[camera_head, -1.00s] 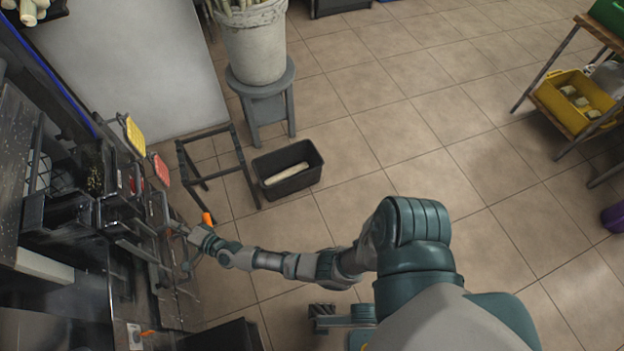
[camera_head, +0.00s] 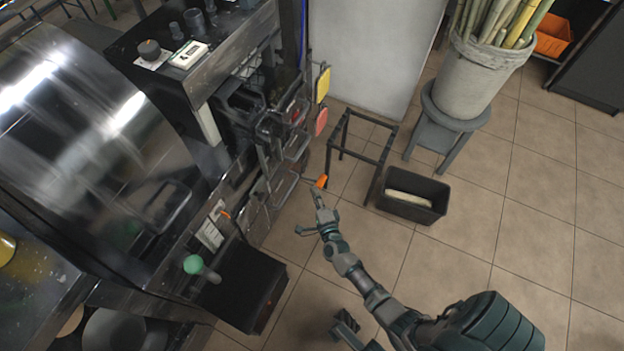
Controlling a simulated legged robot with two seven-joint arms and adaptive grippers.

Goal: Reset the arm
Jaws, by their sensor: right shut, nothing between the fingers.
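My right arm comes in from the bottom right and reaches up and left toward the front of the dark metal press (camera_head: 110,130). My right gripper (camera_head: 309,213) is shut and empty, beside the press's lower front frames. An orange-tipped part (camera_head: 321,182) shows just beyond the gripper; I cannot tell whether the two touch.
A black bin (camera_head: 413,207) with a pale cane piece (camera_head: 409,200) stands on the floor beside an open metal frame (camera_head: 362,146). A bucket of canes (camera_head: 470,75) sits on a grey stool (camera_head: 445,127). Tiled floor is clear at right.

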